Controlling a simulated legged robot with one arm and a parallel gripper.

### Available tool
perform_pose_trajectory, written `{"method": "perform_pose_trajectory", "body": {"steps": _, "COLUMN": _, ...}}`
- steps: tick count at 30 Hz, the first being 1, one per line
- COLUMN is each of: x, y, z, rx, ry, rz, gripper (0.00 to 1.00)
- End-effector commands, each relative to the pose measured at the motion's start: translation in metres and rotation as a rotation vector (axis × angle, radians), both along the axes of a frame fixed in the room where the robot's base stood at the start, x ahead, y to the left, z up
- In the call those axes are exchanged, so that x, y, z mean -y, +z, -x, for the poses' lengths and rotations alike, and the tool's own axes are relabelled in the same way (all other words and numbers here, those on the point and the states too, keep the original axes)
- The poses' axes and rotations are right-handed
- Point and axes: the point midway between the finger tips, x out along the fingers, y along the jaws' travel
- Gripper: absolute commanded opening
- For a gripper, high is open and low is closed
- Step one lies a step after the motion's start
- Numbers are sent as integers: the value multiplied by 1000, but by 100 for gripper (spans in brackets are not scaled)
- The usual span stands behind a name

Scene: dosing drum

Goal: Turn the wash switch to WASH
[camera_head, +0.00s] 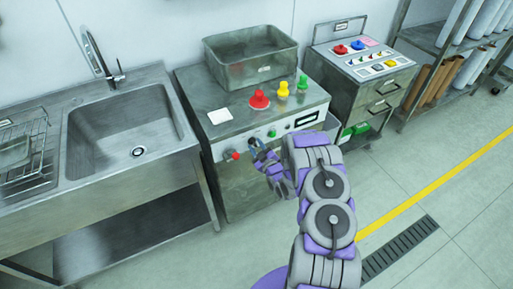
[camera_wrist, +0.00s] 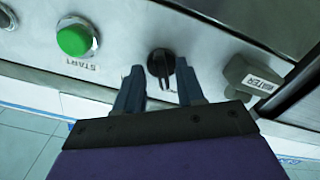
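A black rotary switch (camera_wrist: 160,60) sits on the front panel of the metal dosing station (camera_head: 245,190). My gripper (camera_wrist: 158,78) is open in the wrist view, with one finger on each side of the switch's lower part. I cannot tell whether the fingers touch it. No WASH marking is readable. In the head view my gripper (camera_head: 257,148) is at the station's front panel, and the switch is hidden or too small to make out there.
A green START button (camera_wrist: 73,40) is left of the switch, and a grey labelled part (camera_wrist: 250,80) is close on its right. Red (camera_head: 259,100), yellow (camera_head: 283,90) and green (camera_head: 302,85) knobs stand on top, before a metal tray (camera_head: 250,68). A sink (camera_head: 125,125) is at left.

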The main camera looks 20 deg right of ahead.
Motion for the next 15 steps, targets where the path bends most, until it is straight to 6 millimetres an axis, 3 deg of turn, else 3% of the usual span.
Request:
{"method": "perform_pose_trajectory", "body": {"steps": 7, "x": -2, "y": 1, "z": -1, "rx": 0, "ry": 0, "rz": 3, "gripper": 37}}
{"method": "perform_pose_trajectory", "body": {"steps": 15, "x": 0, "y": 0, "z": 0, "rx": 0, "ry": 0, "rz": 1, "gripper": 12}}
